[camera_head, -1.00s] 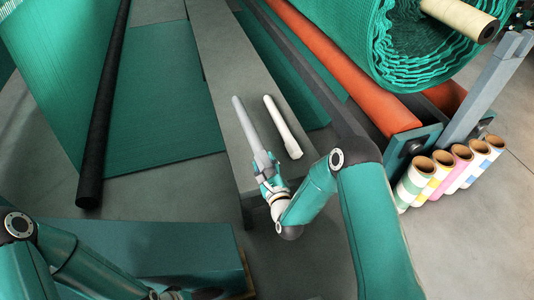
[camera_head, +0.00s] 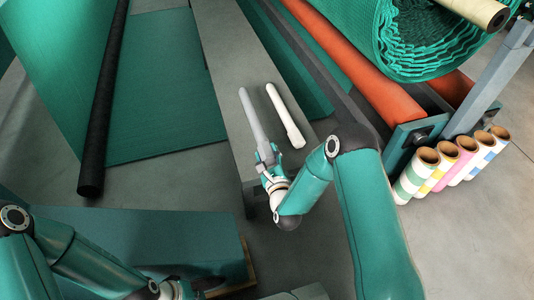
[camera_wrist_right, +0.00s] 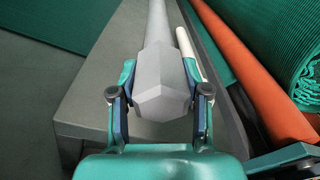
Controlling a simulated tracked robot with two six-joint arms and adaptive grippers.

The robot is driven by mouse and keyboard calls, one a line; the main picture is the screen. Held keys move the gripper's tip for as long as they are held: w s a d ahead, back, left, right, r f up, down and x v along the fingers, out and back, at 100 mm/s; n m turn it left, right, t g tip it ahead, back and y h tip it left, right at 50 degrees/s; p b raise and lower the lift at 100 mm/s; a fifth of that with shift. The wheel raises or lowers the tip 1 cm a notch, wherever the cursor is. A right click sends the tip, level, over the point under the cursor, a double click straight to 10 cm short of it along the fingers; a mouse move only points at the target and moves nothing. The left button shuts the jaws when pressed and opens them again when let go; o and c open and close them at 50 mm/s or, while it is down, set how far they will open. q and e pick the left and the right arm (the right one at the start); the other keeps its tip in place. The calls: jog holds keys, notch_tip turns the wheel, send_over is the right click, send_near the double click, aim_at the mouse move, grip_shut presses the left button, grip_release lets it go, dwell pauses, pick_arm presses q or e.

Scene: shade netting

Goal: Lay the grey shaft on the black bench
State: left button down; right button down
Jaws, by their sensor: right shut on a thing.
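The grey shaft (camera_head: 253,115) is a long rod with a thicker faceted near end. My right gripper (camera_head: 267,156) is shut on that near end. The right wrist view shows both fingers (camera_wrist_right: 160,101) on either side of the faceted end (camera_wrist_right: 164,82), and the rod (camera_wrist_right: 157,22) pointing away. The shaft is over the long dark grey bench (camera_head: 226,72), roughly along it; whether it touches the top is unclear. The bench also shows in the right wrist view (camera_wrist_right: 95,100). My left gripper (camera_head: 180,290) is at the bottom edge, its fingers not visible.
A white shaft (camera_head: 284,115) lies on the bench just right of the grey one. An orange roller (camera_head: 365,82) and green netting roll (camera_head: 420,35) stand to the right, with several coloured tubes (camera_head: 440,175). A black roller (camera_head: 100,110) lies left.

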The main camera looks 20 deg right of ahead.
jog(key=shift+w+f+b, duration=0.1)
jog(key=shift+f+b, duration=3)
jog(key=shift+f, duration=0.35)
jog(key=shift+c, duration=2.3)
grip_release()
jog(key=shift+s+a+f, duration=0.1)
jog(key=shift+s+f, duration=0.1)
jog(key=shift+f, duration=0.15)
jog(key=s, duration=0.7)
jog(key=shift+a+r, duration=0.15)
jog(key=shift+r, duration=0.25)
jog(key=shift+s, duration=0.15)
